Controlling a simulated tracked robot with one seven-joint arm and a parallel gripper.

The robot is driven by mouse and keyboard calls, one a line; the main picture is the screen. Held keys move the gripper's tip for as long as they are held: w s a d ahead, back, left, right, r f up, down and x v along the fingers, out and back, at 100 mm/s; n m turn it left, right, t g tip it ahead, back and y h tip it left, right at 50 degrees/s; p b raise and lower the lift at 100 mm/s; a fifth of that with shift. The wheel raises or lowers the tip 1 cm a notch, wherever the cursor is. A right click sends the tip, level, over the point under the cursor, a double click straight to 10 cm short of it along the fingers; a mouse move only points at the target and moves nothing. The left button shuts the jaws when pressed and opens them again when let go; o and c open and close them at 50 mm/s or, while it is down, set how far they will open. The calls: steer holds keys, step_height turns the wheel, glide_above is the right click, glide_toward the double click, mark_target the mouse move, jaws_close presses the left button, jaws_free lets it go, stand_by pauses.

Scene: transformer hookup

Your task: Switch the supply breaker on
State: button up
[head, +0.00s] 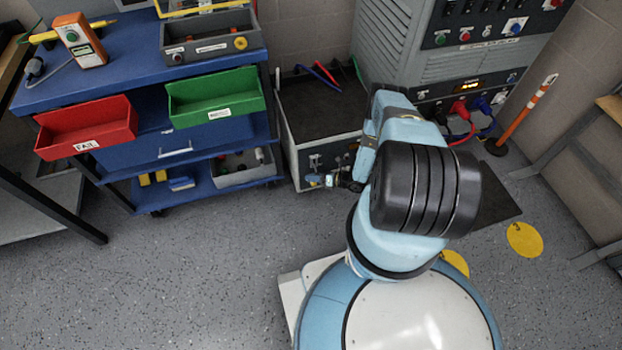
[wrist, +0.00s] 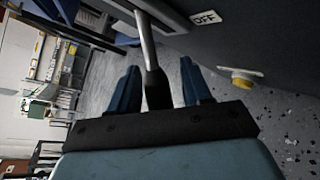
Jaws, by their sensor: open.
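A grey metal lever (wrist: 148,45) with a dark lower end juts from a dark panel (wrist: 250,30) in the wrist view. I take it for the supply breaker's handle. A white label reading OFF (wrist: 206,18) is on the panel to its right. My gripper (wrist: 160,75) is open, with one blue finger on each side of the lever. I cannot tell whether either finger touches it. In the head view my gripper (head: 321,181) is low at the front of a dark-topped grey unit (head: 305,160). My arm hides part of that front.
A tall grey cabinet (head: 395,50) with switches and red and blue cables stands behind my arm. A blue cart (head: 130,95) with red (head: 85,140) and green (head: 240,80) bins is at left. An orange-white post (head: 525,112) stands at right. The front-left floor is clear.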

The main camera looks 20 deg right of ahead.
steer(key=shift+c, duration=0.2)
jaws_close()
stand_by(0.4)
